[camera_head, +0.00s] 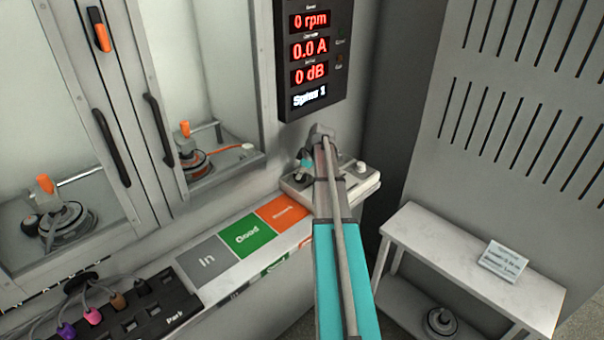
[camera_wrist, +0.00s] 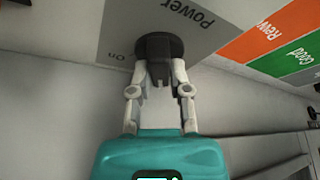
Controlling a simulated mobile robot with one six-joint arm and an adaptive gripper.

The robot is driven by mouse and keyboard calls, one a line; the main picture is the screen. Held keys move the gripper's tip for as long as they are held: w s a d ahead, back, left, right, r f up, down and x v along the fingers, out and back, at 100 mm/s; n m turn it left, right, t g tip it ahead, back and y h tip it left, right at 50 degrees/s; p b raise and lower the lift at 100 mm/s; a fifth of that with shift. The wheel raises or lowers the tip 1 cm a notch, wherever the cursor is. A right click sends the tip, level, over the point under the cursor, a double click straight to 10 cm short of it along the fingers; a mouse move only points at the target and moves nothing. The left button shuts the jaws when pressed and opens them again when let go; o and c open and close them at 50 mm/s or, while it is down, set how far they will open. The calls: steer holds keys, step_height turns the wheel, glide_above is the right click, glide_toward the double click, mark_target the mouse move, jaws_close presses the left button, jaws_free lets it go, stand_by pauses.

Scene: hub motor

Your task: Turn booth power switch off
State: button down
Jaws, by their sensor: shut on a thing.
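The booth power switch is a dark round rotary knob (camera_wrist: 153,47) with a raised grip bar, on a grey panel lettered "Power" and "On" in the wrist view. My gripper (camera_wrist: 160,72) is shut on the grip bar, one pale finger on each side. The "On" lettering sits to the left of the knob. Any other position label is hidden or out of view, and I cannot tell which mark the knob points to.
The display (camera_head: 311,50) reads 0 rpm, 0.0 A, 0 dB. Labelled bench areas, a green Good patch (camera_head: 246,235) among them, lie left of my arm. A black socket strip (camera_head: 140,315) is at lower left. A white side table (camera_head: 440,250) stands to the right.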

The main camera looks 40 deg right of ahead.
steer(key=shift+s+d+n+g+y, duration=0.1)
steer(key=shift+n+g+y, duration=0.35)
steer(key=shift+n, duration=0.95)
steer(key=c, duration=0.6)
jaws_free()
steer(key=shift+r, duration=0.1)
